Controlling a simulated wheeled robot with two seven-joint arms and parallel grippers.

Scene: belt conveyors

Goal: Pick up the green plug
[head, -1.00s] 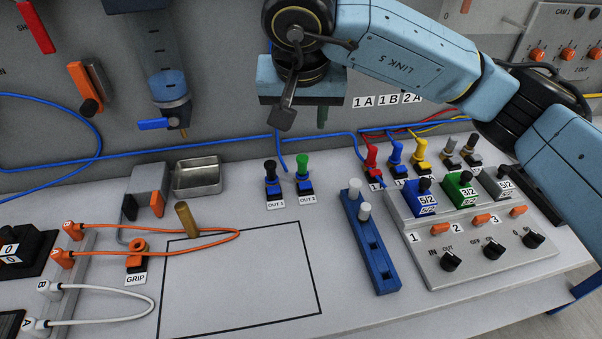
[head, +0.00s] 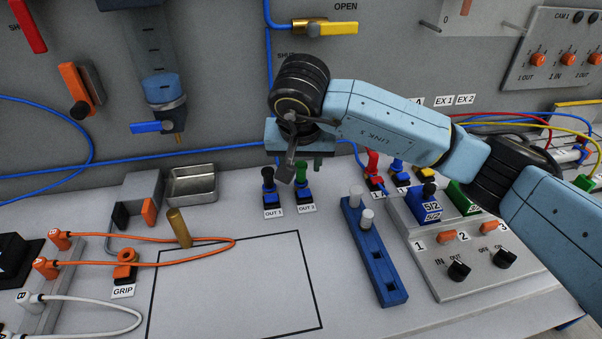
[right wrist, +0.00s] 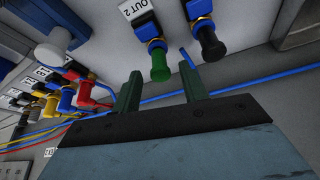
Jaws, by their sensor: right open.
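The green plug (head: 302,172) stands upright in the OUT 2 socket, partly overlapped by my gripper in the head view. In the right wrist view its green cap (right wrist: 161,68) lies between my fingertips as seen there, with a blue collar and brass fitting. My right gripper (head: 303,168) is open, pointing down just above and behind the plug. In the right wrist view its two green fingers (right wrist: 160,76) are apart with nothing held. I cannot tell whether the fingers straddle the cap or stop short of it. My left gripper is not in view.
A black plug (head: 269,184) stands close beside it at OUT 1; it also shows in the right wrist view (right wrist: 211,45). A blue tube (head: 220,151) runs along the wall behind. A blue rack (head: 372,250) with white pegs and a switch panel (head: 470,282) lie to the right.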

